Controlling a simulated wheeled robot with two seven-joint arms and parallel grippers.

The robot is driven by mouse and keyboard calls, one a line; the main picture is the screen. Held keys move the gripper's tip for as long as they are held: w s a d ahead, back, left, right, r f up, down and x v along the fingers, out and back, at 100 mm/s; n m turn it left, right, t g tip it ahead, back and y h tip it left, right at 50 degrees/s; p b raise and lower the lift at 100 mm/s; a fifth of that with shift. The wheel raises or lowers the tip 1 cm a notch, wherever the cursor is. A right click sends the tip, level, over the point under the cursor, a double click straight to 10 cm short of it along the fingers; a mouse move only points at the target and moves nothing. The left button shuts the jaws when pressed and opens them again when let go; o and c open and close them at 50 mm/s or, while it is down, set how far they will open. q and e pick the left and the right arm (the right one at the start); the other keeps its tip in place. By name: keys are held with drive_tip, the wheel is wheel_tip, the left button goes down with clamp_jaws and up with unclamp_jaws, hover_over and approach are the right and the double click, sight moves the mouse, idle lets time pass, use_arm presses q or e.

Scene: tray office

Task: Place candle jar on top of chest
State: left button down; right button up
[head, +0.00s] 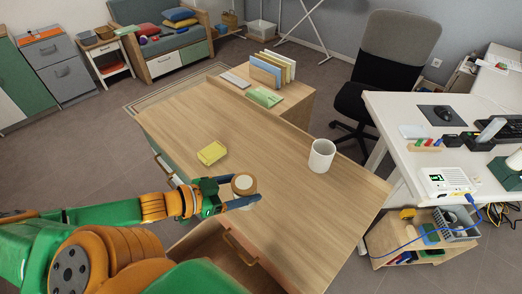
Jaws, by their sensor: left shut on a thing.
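My left gripper (243,191) is shut on the candle jar (243,184), a small round tan jar with a pale top. One finger is on its far side and one on its near side. The jar is upright over the near edge of the wooden chest top (270,135); I cannot tell whether it touches the surface. Part of the jar is hidden by the near finger. A drawer with a handle (240,247) stands pulled out at the chest's near side, below the gripper. My right gripper is not in view.
On the chest top are a yellow block (212,153) left of the jar and a white cup (321,156) to its right. Upright folders (272,68) and a green book (264,97) lie at the far end. The middle is clear. A white desk (410,158) stands right.

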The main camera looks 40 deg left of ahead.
use_arm(q)
drive_tip(key=w+d+f+b, duration=0.1)
drive_tip(key=w+f+b, duration=0.1)
drive_tip(key=w+f, duration=0.1)
drive_tip(key=w+d+f+b, duration=0.2)
drive_tip(key=w+f, duration=0.1)
drive_tip(key=w, duration=0.1)
drive_tip(key=w+d+f+b, duration=0.1)
drive_tip(key=w+f+b, duration=0.1)
drive_tip(key=w+f, duration=0.1)
drive_tip(key=shift+w+d+f, duration=0.1)
drive_tip(key=shift+w+d, duration=0.1)
drive_tip(key=shift+w, duration=0.1)
drive_tip(key=shift+w+d+f, duration=0.1)
drive_tip(key=shift+f, duration=1.45)
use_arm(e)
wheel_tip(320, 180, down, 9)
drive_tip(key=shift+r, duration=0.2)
use_arm(q)
drive_tip(key=shift+f, duration=0.1)
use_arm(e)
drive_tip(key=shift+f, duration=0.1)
